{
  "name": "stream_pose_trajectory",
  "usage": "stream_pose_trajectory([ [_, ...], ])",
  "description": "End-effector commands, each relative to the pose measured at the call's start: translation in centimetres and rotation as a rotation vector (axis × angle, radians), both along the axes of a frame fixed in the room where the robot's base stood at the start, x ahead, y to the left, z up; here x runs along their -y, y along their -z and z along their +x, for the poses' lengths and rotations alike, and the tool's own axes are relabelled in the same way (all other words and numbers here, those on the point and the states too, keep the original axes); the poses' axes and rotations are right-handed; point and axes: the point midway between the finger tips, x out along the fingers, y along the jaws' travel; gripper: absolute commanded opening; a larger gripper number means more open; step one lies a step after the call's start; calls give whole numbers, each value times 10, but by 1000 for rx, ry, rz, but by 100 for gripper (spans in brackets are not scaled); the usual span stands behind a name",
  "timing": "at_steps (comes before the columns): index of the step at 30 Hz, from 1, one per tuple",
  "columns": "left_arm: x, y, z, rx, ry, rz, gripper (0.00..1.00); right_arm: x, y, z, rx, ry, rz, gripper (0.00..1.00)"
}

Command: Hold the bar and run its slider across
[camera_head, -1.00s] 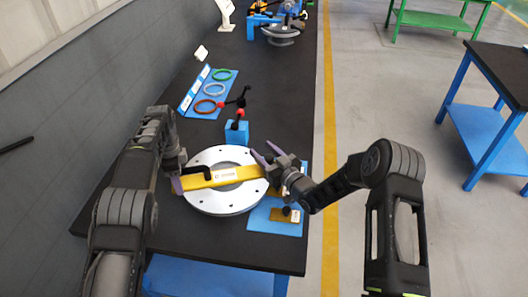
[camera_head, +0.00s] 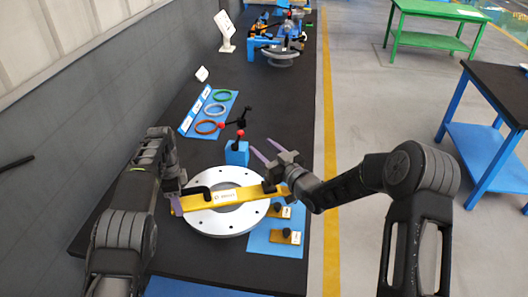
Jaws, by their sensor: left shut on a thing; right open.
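The yellow bar (camera_head: 226,198) with a white label lies across the white round flange (camera_head: 229,229). A black bent handle (camera_head: 197,190) stands on its left part, and a black piece (camera_head: 269,187) sits near its right end; I cannot tell which is the slider. My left gripper (camera_head: 176,204) is shut on the bar's left end. My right gripper (camera_head: 268,150) is open and empty, its purple fingertips pointing up-left, beyond the bar's right end. Its wrist partly hides that end.
A blue plate (camera_head: 262,236) with small yellow pieces and black knobs lies right of the flange. A blue block with a red-knobbed lever (camera_head: 237,152) stands behind it. Coloured rings (camera_head: 214,110) lie on a blue board further back. The dark table is clear at front left.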

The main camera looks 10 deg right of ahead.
Motion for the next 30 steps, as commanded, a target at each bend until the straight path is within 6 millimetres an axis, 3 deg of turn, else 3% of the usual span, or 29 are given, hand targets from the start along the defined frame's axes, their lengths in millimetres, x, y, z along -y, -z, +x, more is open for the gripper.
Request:
stream_pose_trajectory([
  [3,-1,0,0,1,-1,2,0,0,0,0,0,0,0,49],
  [4,-1,0,0,1,-1,2,55,0,0,0,0,0,0,49],
  [12,0,0,0,0,0,1,77,0,0,0,0,0,0,49],
  [23,0,-2,0,1,0,0,80,0,-1,0,0,0,0,49],
  [30,0,-24,0,2,-1,-2,80,0,-13,0,0,0,0,49],
])
